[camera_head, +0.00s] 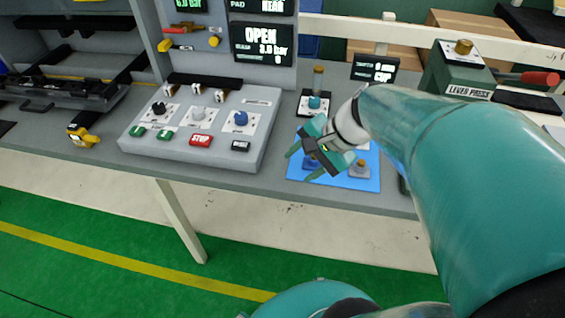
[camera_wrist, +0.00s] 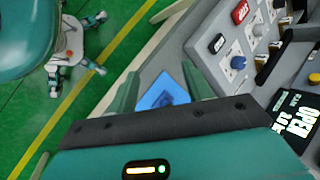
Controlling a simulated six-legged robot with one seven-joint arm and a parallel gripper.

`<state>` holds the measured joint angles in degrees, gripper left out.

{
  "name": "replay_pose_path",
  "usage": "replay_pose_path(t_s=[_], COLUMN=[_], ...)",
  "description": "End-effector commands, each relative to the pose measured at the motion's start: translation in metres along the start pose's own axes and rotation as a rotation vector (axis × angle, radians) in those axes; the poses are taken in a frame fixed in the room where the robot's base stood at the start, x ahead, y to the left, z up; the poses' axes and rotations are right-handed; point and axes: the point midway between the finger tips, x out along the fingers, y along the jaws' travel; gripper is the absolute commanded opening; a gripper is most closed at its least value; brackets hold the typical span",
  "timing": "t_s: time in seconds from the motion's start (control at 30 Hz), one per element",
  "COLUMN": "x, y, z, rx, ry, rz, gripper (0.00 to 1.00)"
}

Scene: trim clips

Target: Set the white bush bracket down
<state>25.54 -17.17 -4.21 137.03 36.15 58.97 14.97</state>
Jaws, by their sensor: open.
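A pale grey-white bracket with a brass-coloured bush (camera_head: 359,169) stands on the blue mat (camera_head: 340,180), right of my gripper and apart from it. A blue bracket (camera_head: 311,163) is on the same mat, partly hidden behind my gripper. My gripper (camera_head: 299,166) is open over the left part of the mat, its fingers pointing down-left. In the wrist view, my open fingers (camera_wrist: 160,70) frame the blue mat (camera_wrist: 158,88) and part of a dark blue piece (camera_wrist: 181,98). I see nothing held. The pale bracket is not visible in the wrist view.
A grey control panel (camera_head: 262,150) with knobs and buttons stands left of the mat. Behind the mat is a small stand with a teal piece (camera_head: 314,103). A green lever press (camera_head: 459,75) is at the back right. The bench's front edge lies close.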

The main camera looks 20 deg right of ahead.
Motion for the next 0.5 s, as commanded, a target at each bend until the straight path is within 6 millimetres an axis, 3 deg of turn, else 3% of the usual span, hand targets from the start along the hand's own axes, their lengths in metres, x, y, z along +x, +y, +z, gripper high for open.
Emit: replay_pose_path(t_s=[0.03,0.2,0.33,0.5], x=[-0.003,-0.017,-0.031,-0.040], y=[-0.003,-0.002,-0.003,-0.005], z=[0.022,0.067,0.086,0.095], rx=[-0.172,-0.709,-1.019,-1.190], ry=[0.033,0.169,0.270,0.336], rz=[0.047,0.194,0.265,0.304], gripper=[0.50,0.50,0.50,0.50])
